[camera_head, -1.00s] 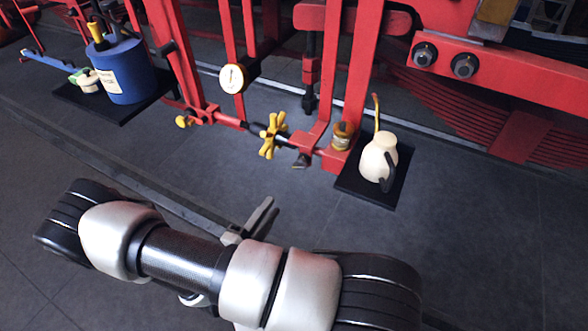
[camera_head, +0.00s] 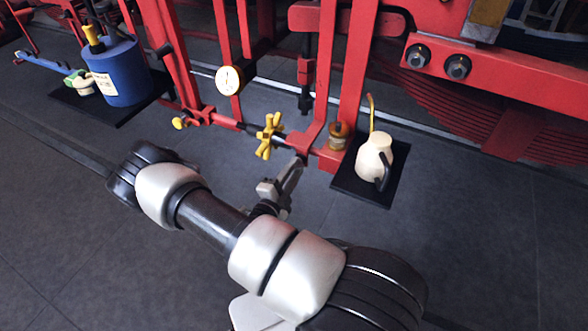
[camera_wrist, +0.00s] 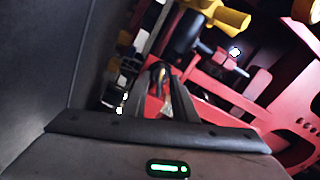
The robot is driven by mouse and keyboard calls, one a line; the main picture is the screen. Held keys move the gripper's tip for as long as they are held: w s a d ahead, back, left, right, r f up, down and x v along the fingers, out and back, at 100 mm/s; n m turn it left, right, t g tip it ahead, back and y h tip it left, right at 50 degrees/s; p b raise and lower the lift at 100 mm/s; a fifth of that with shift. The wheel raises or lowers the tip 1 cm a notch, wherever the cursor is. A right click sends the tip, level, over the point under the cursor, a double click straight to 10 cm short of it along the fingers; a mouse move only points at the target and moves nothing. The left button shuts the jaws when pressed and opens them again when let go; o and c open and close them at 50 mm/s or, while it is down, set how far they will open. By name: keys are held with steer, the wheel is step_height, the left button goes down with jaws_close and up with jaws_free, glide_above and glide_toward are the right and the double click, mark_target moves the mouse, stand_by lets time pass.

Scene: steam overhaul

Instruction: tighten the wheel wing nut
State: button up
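The yellow spoked wheel nut (camera_head: 268,136) sits on the low red and black rod in the head view. Part of a yellow piece, which looks like this wheel, shows at the top of the wrist view (camera_wrist: 218,14). My gripper (camera_head: 294,172) is just below and to the right of the wheel in the head view, apart from it. In the wrist view two dark fingers (camera_wrist: 168,92) point forward with a narrow gap between them. They look open and hold nothing that I can see. The wheel's far side is hidden.
A cream oil can (camera_head: 375,160) stands on a black mat (camera_head: 347,184) to the right of my gripper. Red frame bars (camera_head: 352,75) and a round gauge (camera_head: 229,80) rise behind. A blue can (camera_head: 118,72) stands at the left. The floor in front is clear.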

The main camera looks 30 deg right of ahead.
steer(key=shift+d, duration=0.1)
jaws_close()
steer(key=shift+m, duration=0.3)
steer(key=m, duration=2)
steer(key=shift+w+f, duration=0.1)
steer(key=shift+f, duration=0.05)
stand_by(1.2)
